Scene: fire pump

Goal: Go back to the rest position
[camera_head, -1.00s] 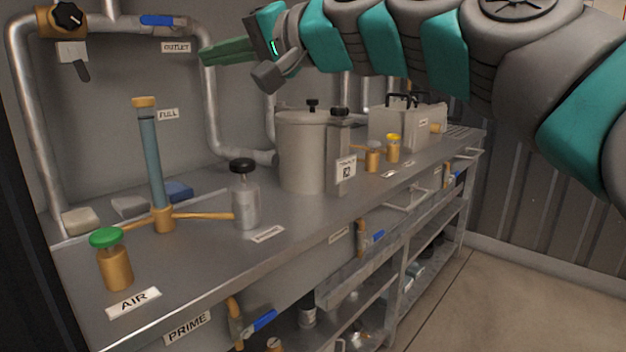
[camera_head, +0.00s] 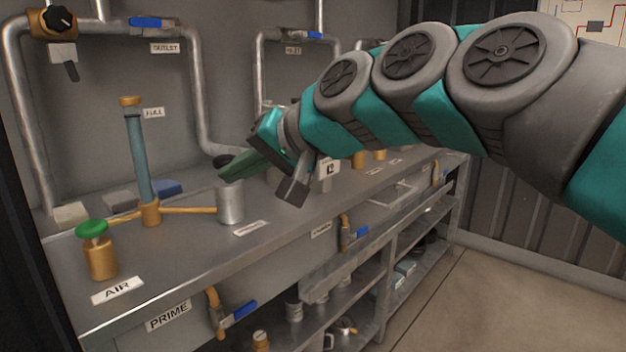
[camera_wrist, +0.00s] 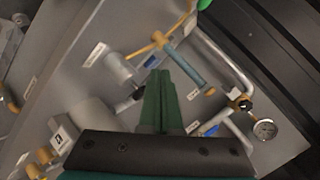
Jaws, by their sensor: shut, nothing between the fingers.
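Whether the fingers touch the bottle cap cannot be told. My arm reaches in from the right and hides much of the tank behind it.
The grey bench (camera_head: 200,255) carries a blue sight tube (camera_head: 138,160), a green-knobbed brass valve (camera_head: 98,250) and small blocks. Pipes with an outlet valve (camera_head: 155,23) run along the wall. A blue-handled prime valve (camera_head: 238,311) sits on the front. Floor at right is clear.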

